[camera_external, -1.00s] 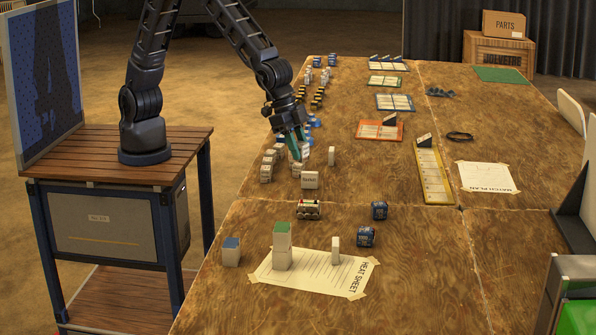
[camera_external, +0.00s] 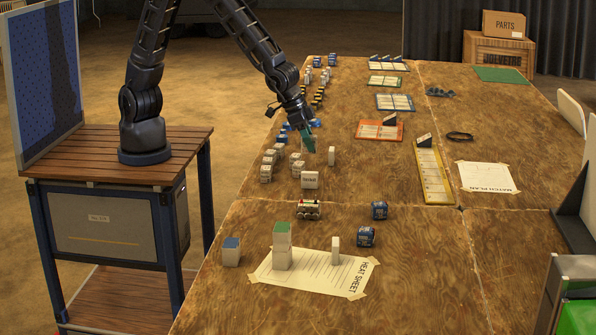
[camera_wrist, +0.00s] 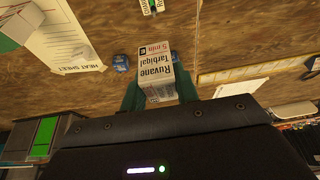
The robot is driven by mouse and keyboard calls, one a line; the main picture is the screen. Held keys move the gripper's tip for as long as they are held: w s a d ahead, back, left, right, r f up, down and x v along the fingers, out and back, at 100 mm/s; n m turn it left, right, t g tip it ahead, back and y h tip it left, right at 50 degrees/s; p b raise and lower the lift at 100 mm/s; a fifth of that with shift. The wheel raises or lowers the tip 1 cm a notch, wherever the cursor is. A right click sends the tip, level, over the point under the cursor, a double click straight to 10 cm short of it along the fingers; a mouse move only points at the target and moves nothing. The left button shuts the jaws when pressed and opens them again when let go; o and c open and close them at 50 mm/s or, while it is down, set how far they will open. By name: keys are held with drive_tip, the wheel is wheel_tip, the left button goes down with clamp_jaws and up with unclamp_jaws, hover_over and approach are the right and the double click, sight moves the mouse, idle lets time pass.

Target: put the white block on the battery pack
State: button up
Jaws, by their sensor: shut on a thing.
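I cannot make out this held block in the external view. No label marks the battery pack. A small red, white and dark unit (camera_external: 308,209) lies nearer the camera. Two blue boxes (camera_external: 380,211) (camera_external: 366,236) stand to its right; they also show in the wrist view (camera_wrist: 120,62).
Several white blocks (camera_external: 266,172) stand left of my gripper, and a lettered one (camera_external: 310,180) in front. A yellow strip (camera_external: 433,178) lies right. The table between is clear.

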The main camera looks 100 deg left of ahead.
wheel_tip(320, 180, down, 13)
drive_tip(key=shift+r, duration=0.1)
idle(0.5)
drive_tip(key=shift+f, duration=0.55)
drive_tip(key=o, duration=1)
drive_tip(key=shift+c, duration=0.2)
